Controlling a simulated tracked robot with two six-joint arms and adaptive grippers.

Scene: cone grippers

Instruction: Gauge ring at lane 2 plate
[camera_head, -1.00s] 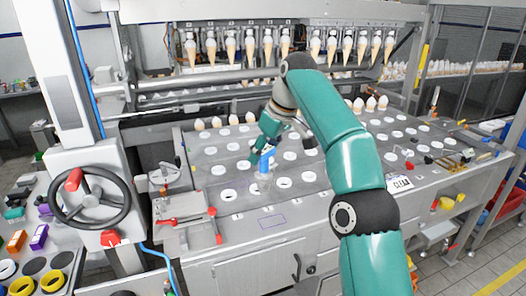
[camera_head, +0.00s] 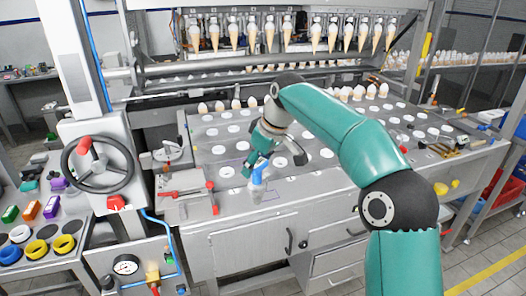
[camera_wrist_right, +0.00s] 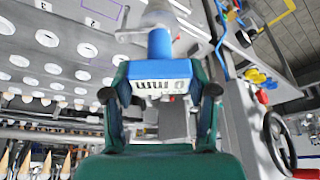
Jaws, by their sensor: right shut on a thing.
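My right gripper (camera_head: 252,168) is shut on a blue gauge handle (camera_head: 258,176), near the front edge of the steel plate (camera_head: 215,170). Below the handle hangs a pale, see-through ring part (camera_head: 257,192); I cannot tell whether it touches the plate. In the right wrist view the blue handle (camera_wrist_right: 160,45) sits between the fingers (camera_wrist_right: 160,95), with a white label reading upside down, seemingly with "mm". The clear ring part (camera_wrist_right: 158,14) is at the top of that view. The plate has rows of white-rimmed holes (camera_head: 226,171). My left gripper is not in view.
A red-handled clamp fixture (camera_head: 188,192) stands left of the gauge. A black handwheel (camera_head: 97,165) is farther left. Cones (camera_head: 214,38) hang in a row at the back. White cone tops (camera_head: 203,108) stand along the plate's rear. Small tools lie on the right (camera_head: 440,148).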

